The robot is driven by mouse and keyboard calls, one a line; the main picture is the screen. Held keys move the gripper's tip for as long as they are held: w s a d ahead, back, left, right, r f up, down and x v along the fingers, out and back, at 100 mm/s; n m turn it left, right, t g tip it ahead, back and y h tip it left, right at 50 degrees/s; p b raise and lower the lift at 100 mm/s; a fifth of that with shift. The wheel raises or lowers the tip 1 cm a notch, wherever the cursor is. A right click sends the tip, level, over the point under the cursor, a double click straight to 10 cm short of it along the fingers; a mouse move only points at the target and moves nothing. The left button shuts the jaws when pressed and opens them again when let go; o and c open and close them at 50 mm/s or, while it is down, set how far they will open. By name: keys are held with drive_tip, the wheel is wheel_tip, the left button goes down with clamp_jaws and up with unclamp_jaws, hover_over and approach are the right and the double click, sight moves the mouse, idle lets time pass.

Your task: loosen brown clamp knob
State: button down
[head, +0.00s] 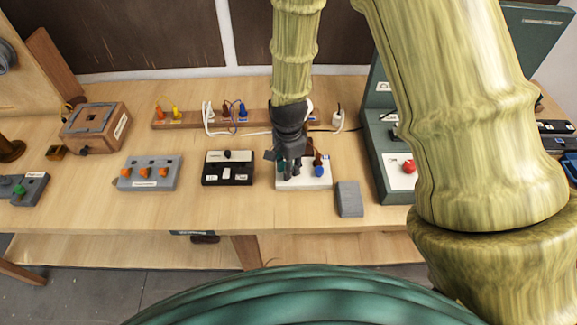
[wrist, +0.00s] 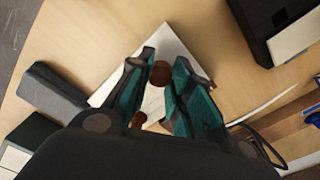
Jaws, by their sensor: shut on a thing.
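A white block (head: 305,184) stands on the bench in the head view. It carries a blue knob (head: 319,171) and upright brown parts (head: 317,158) at its right side. My gripper (head: 290,172) points down over the block's left part and hides what is there. In the wrist view, the teal fingers of my gripper (wrist: 161,83) stand on either side of a round brown knob (wrist: 160,74) and are shut on it. A second brown piece (wrist: 138,119) shows nearer the palm. The white block (wrist: 172,45) lies beneath the fingers.
A grey block (head: 348,199) sits just right of the white block. A green panel with a red button (head: 408,166) stands right. A wooden rail with cables (head: 180,122) runs behind.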

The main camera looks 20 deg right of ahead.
drive_tip(key=c, duration=1.5)
unclamp_jaws()
drive_tip(key=shift+r, duration=0.1)
drive_tip(key=shift+r, duration=5.95)
